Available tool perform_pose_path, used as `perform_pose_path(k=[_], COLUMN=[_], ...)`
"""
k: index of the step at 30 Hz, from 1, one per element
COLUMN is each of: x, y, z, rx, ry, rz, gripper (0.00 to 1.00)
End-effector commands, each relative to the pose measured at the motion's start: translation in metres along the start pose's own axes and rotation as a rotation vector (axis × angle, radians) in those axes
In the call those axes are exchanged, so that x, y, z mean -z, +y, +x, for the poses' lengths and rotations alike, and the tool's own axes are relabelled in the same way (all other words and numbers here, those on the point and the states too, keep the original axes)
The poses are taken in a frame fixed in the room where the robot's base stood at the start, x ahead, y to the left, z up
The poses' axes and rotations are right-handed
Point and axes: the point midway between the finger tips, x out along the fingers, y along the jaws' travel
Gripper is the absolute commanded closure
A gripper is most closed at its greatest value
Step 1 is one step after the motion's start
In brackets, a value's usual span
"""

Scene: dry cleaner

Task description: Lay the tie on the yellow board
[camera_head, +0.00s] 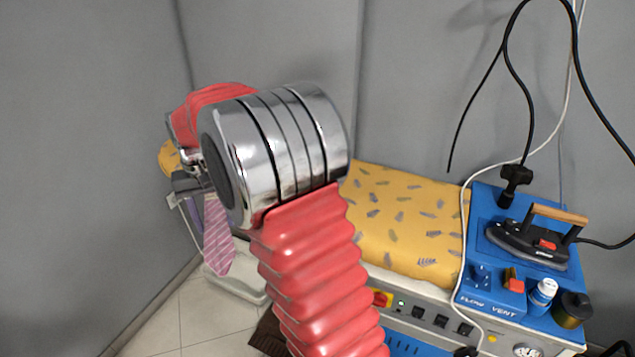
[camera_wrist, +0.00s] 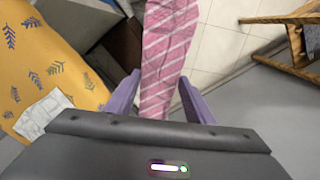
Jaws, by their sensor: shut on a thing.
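The tie (camera_head: 217,240) is pink with pale diagonal stripes and hangs down below my gripper (camera_head: 192,205) at the left in the head view. In the wrist view the tie (camera_wrist: 165,45) runs between the two purple fingers of my gripper (camera_wrist: 159,84), which is shut on it. The yellow board (camera_head: 400,215) has a grey leaf pattern and lies to the right of the gripper, partly hidden behind my arm. In the wrist view the board (camera_wrist: 45,60) is at the left, apart from the tie. The tie's upper end is hidden.
A blue tray (camera_head: 480,225) at the board's right end bears an iron (camera_head: 525,243), a small white bottle (camera_head: 542,292) and a dark jar (camera_head: 572,309). Cables hang over it. A whitish folded piece (camera_wrist: 42,112) lies on the board. Wooden legs (camera_wrist: 290,40) stand at the right in the wrist view.

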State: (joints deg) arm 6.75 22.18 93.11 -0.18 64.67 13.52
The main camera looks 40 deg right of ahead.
Motion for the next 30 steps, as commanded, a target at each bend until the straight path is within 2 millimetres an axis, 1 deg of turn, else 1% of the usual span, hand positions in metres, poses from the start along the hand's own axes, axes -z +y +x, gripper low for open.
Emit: perform_pose_path(k=[1,5,6,11,15,17,18,23,24,30], x=[0.007,0.021,0.025,0.034,0.038,0.038,0.037,0.031,0.029,0.01], y=[0.019,0.065,0.079,0.138,0.191,0.213,0.228,0.289,0.304,0.378], z=[-0.002,-0.007,-0.009,-0.016,-0.021,-0.024,-0.026,-0.033,-0.034,-0.042], rx=[0.0,0.0,0.0,0.001,0.0,0.0,0.0,0.0,0.0,0.0], ry=[0.0,-0.001,-0.001,-0.001,-0.003,-0.003,-0.002,-0.003,-0.003,-0.005], rz=[0.091,0.346,0.423,0.735,1.007,1.123,1.201,1.512,1.589,1.974], gripper=[0.74,0.74,0.74,0.74,0.74,0.74,0.74,0.74,0.74,0.74])
